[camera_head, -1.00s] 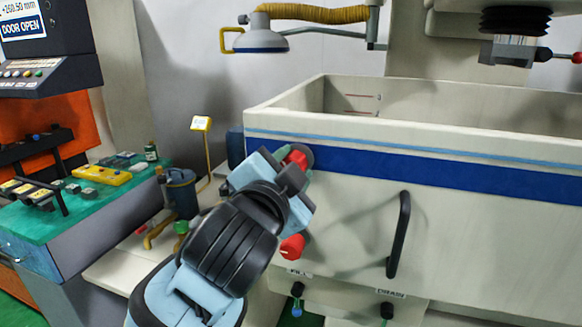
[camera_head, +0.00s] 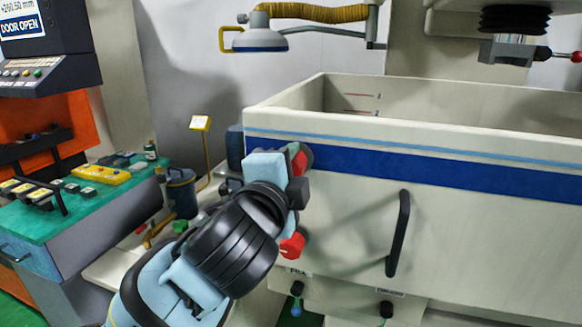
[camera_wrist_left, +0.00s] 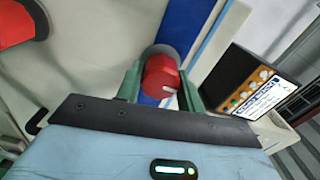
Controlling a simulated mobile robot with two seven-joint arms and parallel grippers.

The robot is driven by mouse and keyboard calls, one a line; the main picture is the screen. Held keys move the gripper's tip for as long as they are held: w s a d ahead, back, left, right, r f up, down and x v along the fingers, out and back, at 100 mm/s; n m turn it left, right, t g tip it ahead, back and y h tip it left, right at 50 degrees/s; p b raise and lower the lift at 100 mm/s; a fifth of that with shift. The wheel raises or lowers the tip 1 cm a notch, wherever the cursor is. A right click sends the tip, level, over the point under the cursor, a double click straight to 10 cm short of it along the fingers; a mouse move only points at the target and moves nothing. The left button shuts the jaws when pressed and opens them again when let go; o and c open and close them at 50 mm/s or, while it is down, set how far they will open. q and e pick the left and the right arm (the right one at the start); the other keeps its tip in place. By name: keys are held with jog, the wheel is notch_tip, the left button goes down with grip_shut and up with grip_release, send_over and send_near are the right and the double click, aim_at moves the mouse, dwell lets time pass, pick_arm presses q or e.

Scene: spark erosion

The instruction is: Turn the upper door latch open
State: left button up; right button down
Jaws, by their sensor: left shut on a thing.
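The upper door latch (camera_head: 299,160) is a red knob at the left end of the tank's blue stripe. The wrist view shows this red knob (camera_wrist_left: 160,77) on a round grey base, between two green fingers. My left gripper (camera_head: 296,168) is shut on it, and its wrist and jaws hide much of the latch in the head view. The lower red latch (camera_head: 291,245) sits below on the same front panel and also shows in the wrist view (camera_wrist_left: 18,25). My right gripper is not in view.
A black vertical handle (camera_head: 398,235) stands out from the pale tank front (camera_head: 480,235). Fill and drain knobs are below. A green-topped bench (camera_head: 95,195) with small parts is at left, under a screen reading DOOR OPEN (camera_head: 22,27).

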pick_arm(q)
jog(key=shift+r, duration=0.15)
jog(key=o, duration=1)
jog(key=shift+v, duration=3.9)
